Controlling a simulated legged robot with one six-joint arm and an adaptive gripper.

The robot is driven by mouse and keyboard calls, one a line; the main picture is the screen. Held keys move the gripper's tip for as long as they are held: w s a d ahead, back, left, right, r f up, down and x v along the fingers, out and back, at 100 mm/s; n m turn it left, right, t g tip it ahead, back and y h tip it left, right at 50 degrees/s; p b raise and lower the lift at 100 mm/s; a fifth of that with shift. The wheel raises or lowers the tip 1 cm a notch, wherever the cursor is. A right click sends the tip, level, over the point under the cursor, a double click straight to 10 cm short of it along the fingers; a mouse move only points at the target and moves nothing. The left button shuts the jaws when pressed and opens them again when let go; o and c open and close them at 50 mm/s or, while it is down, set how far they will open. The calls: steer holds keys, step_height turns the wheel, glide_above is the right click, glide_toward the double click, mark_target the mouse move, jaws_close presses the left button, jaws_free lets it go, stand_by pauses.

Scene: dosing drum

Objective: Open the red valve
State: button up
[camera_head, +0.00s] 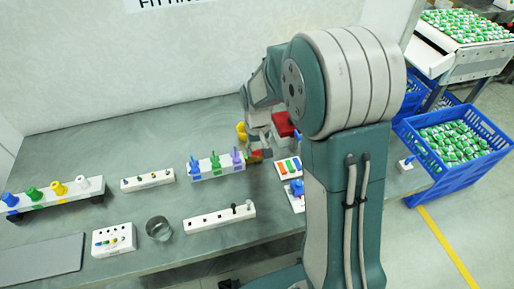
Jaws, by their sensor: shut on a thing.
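A long white block (218,173) carries a row of coloured valves: a blue one (194,166), a green one (215,161) and a purple one (236,156). A small red part, which looks like the red valve (256,155), shows just right of the purple one. My gripper (258,148) reaches down at the block's right end and is shut on the red valve. The arm and wrist cover most of this spot, so the fingertips and the valve handle's angle are hard to make out.
Behind my gripper are a red object (283,124) and a yellow object (241,131). White strips with pegs, a grey cup (158,229) and a board with coloured bars (287,167) lie around. Blue crates (470,178) stand right. The bench's back left is clear.

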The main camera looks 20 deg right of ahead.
steer(key=shift+s+f+m, duration=0.15)
steer(key=shift+f+m, duration=0.05)
steer(key=shift+m, duration=0.1)
steer(key=o, duration=1.1)
steer(key=shift+o, duration=0.2)
steer(key=shift+r, duration=0.1)
steer(key=shift+r, duration=0.15)
step_height(320, 180, up, 12)
steer(key=shift+w+f, duration=0.2)
